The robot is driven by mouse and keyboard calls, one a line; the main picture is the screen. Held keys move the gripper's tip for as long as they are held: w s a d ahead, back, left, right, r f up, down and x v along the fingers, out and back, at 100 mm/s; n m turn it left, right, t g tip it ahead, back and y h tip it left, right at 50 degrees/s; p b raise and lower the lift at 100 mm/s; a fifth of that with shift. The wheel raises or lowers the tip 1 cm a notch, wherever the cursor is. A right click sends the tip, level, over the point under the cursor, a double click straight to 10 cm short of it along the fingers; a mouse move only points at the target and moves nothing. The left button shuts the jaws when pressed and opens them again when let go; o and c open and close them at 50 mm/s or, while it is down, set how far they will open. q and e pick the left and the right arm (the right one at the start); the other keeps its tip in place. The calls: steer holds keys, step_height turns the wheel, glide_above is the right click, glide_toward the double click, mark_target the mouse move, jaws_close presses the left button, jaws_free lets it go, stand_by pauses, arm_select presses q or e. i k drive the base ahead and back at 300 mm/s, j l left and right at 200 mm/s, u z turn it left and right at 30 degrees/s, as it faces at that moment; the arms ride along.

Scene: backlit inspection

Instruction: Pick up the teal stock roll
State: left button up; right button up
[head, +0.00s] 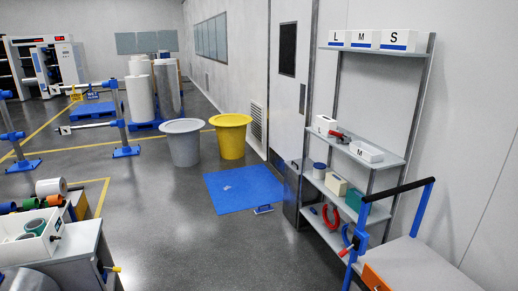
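A teal roll (36,226) lies in a white open-topped bin (52,240) at the lower left, on a grey cabinet. I cannot tell for sure which of the teal or green rolls is the stock roll. Neither of my grippers shows in the head view.
A white roll (50,187) sits behind the row. The grey cabinet (70,258) has a yellow-handled crank (112,269). Grey (184,143) and yellow (231,136) tubs and a blue mat (243,188) are mid-floor. A shelf rack (375,48) and cart (425,265) stand right. Centre floor is clear.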

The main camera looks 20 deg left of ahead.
mark_target(37, 230)
steer(key=i+j+u, duration=0.25)
steer(key=i+u, duration=0.2)
steer(key=i+j+u, duration=0.1)
steer(key=i+u, duration=0.35)
steer(key=i+l+u, duration=0.15)
steer(key=i+u, duration=0.3)
steer(key=i, duration=0.15)
